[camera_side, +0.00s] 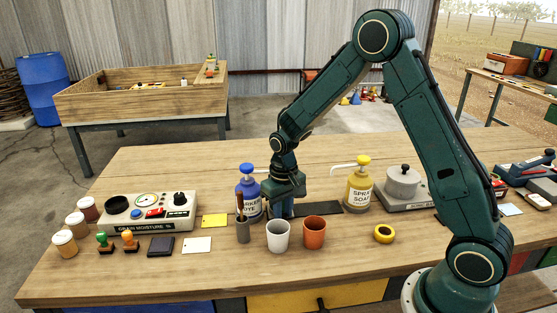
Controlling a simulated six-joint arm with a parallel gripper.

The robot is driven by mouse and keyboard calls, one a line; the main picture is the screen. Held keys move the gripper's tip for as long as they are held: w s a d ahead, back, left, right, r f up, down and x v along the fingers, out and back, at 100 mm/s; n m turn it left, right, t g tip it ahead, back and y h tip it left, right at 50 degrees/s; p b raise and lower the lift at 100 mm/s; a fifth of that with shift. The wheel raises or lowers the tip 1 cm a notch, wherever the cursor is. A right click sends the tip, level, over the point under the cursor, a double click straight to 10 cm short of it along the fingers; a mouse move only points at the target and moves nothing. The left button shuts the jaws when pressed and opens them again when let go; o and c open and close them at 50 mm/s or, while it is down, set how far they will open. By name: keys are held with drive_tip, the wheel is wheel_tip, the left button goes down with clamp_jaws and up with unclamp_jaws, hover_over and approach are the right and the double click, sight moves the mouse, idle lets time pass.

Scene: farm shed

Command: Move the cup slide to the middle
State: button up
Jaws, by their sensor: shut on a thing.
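My gripper (285,206) points down behind the white cup (278,237). It is shut on a small blue piece, which looks like the cup slide; the fingers hide most of it. A flat dark strip (320,208) runs to the right from there, and the blue piece is at its left end. The white cup and an orange cup (314,234) stand upright side by side in front of the strip, apart from my gripper.
A yellow tape roll (384,234) lies right of the cups.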

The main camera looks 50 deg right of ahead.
drive_tip(key=shift+s+d, duration=0.1)
drive_tip(key=shift+s+d, duration=2.45)
drive_tip(key=o, duration=1.8)
drive_tip(key=shift+r, duration=0.2)
wheel_tip(320, 180, up, 8)
drive_tip(key=shift+f, duration=0.15)
